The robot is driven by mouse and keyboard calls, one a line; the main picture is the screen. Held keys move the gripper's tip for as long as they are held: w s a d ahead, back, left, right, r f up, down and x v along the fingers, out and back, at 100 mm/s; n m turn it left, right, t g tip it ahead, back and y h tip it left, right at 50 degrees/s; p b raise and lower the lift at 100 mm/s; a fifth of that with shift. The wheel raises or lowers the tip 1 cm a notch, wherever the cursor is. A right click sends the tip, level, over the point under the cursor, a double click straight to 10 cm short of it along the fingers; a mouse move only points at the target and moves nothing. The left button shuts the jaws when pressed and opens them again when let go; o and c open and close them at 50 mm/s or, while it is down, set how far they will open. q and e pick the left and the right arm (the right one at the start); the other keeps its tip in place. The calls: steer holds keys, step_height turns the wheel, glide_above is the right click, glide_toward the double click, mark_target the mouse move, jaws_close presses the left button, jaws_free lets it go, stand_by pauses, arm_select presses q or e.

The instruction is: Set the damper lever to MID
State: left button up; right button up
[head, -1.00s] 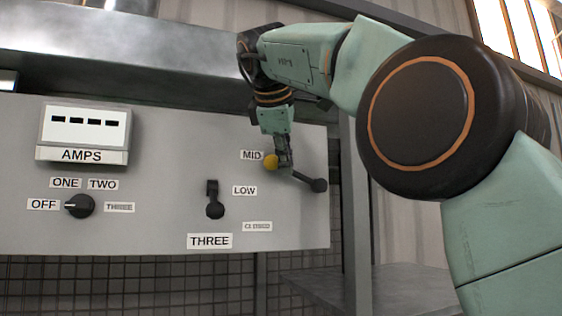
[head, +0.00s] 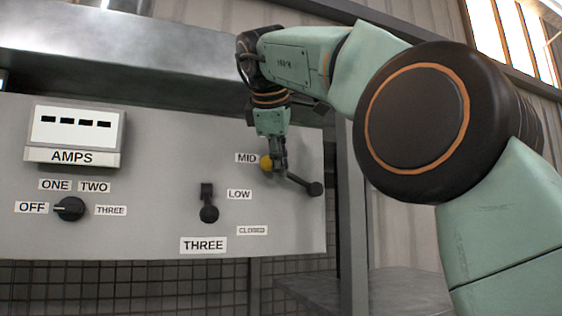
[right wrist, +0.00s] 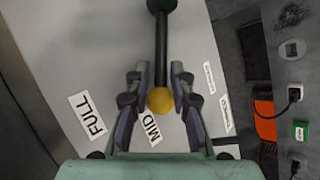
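The damper lever is a dark rod (head: 300,182) with a yellow ball knob (head: 266,162) at its end and a dark pivot (head: 315,188) at the panel's right edge. It points left and slightly up, with the knob beside the MID label (head: 246,157). My right gripper (head: 281,168) is at the knob end. In the right wrist view its fingers (right wrist: 160,72) straddle the rod and the yellow knob (right wrist: 160,100), with narrow gaps on both sides. My left gripper is out of view.
The grey panel (head: 150,225) also carries an AMPS display (head: 75,130), a rotary knob (head: 70,209) and a small lever (head: 208,204) above a THREE label. LOW (head: 239,195) and CLOSED (head: 252,230) labels sit below MID. A post (head: 350,230) stands right of the panel.

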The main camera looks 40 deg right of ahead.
steer(key=v, duration=0.6)
steer(key=shift+a+r, duration=0.25)
steer(key=shift+r, duration=0.05)
steer(key=shift+s, duration=0.25)
steer(key=shift+s+a+r, duration=0.15)
steer(key=shift+s+a, duration=0.05)
steer(key=shift+s, duration=0.05)
steer(key=shift+w+d, duration=0.1)
steer(key=shift+w, duration=0.05)
